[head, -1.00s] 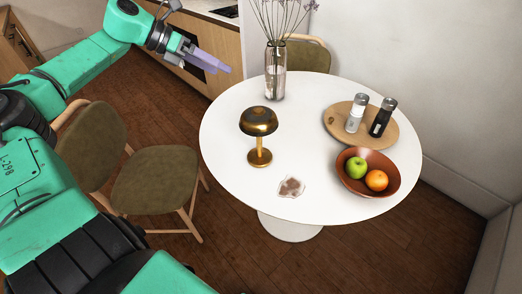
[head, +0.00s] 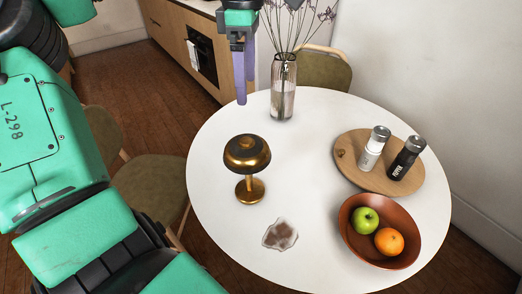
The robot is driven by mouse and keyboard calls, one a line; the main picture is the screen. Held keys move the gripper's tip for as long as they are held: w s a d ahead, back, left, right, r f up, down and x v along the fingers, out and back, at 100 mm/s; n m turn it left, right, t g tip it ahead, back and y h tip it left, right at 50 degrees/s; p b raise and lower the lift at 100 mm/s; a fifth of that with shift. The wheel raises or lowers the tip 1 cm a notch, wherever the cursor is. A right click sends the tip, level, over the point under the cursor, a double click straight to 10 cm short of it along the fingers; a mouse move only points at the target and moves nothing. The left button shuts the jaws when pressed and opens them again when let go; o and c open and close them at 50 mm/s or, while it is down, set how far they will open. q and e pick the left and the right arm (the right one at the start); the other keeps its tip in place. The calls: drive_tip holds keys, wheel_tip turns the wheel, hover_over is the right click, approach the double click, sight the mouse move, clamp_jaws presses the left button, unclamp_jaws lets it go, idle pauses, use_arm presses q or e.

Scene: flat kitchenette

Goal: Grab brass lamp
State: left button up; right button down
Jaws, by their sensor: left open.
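The brass lamp (head: 247,168) stands upright on the left part of the white round table (head: 310,150). It has a dark-topped dome shade, a short stem and a round foot. My left gripper (head: 241,98) is open and empty, with its purple fingers pointing down. In the picture it is above the lamp, near the table's far left edge, and apart from the lamp. My right gripper is not in view.
A glass vase (head: 283,90) with dry stems stands just right of my left gripper. A wooden board (head: 349,172) holds salt and pepper mills. A brown bowl (head: 352,237) holds fruit. A small flat dish (head: 280,235) lies near the lamp. Chairs (head: 150,190) flank the table.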

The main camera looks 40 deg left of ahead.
use_arm(q)
hover_over(246, 141)
drive_tip(key=f, duration=0.6)
drive_tip(key=shift+s+a, duration=0.15)
drive_tip(key=shift+a, duration=0.05)
drive_tip(key=f, duration=0.6)
drive_tip(key=shift+w+d+f+p, duration=0.1)
drive_tip(key=shift+w+f+p, duration=0.1)
drive_tip(key=shift+f+p, duration=0.15)
drive_tip(key=shift+f, duration=0.35)
drive_tip(key=shift+r, duration=0.1)
clamp_jaws()
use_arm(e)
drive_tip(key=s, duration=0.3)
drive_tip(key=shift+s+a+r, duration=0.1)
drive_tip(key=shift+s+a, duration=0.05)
